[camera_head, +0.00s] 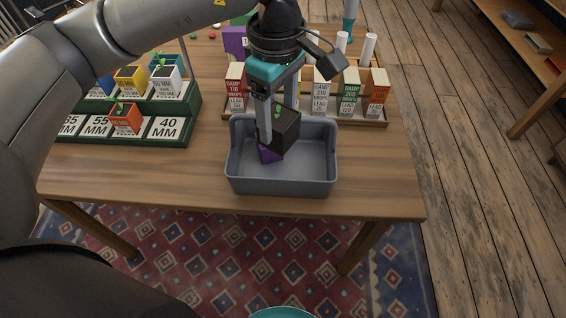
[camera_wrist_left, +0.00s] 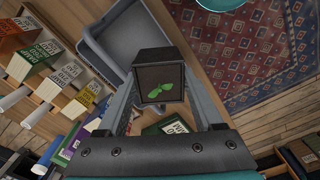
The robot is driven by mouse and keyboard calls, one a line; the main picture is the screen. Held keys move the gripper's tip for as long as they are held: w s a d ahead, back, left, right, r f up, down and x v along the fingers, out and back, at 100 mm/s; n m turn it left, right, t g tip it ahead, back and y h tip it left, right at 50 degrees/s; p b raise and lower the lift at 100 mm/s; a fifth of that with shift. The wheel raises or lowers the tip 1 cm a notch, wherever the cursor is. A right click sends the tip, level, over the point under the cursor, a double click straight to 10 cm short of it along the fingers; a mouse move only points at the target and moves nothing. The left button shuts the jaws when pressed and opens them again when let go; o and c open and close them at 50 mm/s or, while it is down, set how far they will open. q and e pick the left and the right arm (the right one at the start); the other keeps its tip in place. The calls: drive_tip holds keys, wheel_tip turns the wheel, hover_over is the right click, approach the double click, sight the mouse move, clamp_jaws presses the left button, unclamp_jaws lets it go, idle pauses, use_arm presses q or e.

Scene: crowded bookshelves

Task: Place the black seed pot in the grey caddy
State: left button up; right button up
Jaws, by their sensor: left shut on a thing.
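The black seed pot (camera_head: 287,128) is a dark square pot with a green seedling; it also shows between the fingers in the left wrist view (camera_wrist_left: 160,72). My left gripper (camera_head: 276,128) is shut on it and holds it, tilted, over the left part of the grey caddy (camera_head: 282,187). The caddy is an open tub at the table's front edge, and part of it also shows in the left wrist view (camera_wrist_left: 98,52). A purple pot (camera_head: 270,153) is seen inside the caddy, just below the black pot; whether they touch I cannot tell. My right gripper is not in view.
A green stepped rack (camera_head: 194,108) with labelled size spaces and several coloured pots stands at left. A wooden tray (camera_head: 374,121) of labelled boxes stands behind the caddy. The caddy's right half is empty. The table (camera_head: 385,185) is clear at front right.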

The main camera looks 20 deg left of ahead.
sight(293, 111)
use_arm(q)
drive_tip(key=n, duration=0.4)
drive_tip(key=w+d+r+n, duration=0.1)
drive_tip(key=n, duration=0.5)
drive_tip(key=d+n, duration=0.1)
drive_tip(key=n, duration=0.1)
drive_tip(key=shift+w+r+p, duration=0.3)
drive_tip(key=shift+w+r, duration=0.05)
drive_tip(key=shift+r, duration=0.05)
drive_tip(key=shift+w+d+f+n+b, duration=0.25)
drive_tip(key=shift+f+n+b, duration=0.75)
drive_tip(key=shift+f+n, duration=1.5)
drive_tip(key=shift+w+d+f+n+b, duration=0.25)
drive_tip(key=shift+f+n+b, duration=1)
drive_tip(key=shift+f, duration=2.05)
drive_tip(key=shift+w+d+f+n+b, duration=0.15)
drive_tip(key=shift+d+f+n+b, duration=0.4)
drive_tip(key=shift+f+n, duration=2.1)
drive_tip(key=shift+a+f+m, duration=0.2)
drive_tip(key=shift+f+m, duration=0.1)
drive_tip(key=shift+f, duration=0.5)
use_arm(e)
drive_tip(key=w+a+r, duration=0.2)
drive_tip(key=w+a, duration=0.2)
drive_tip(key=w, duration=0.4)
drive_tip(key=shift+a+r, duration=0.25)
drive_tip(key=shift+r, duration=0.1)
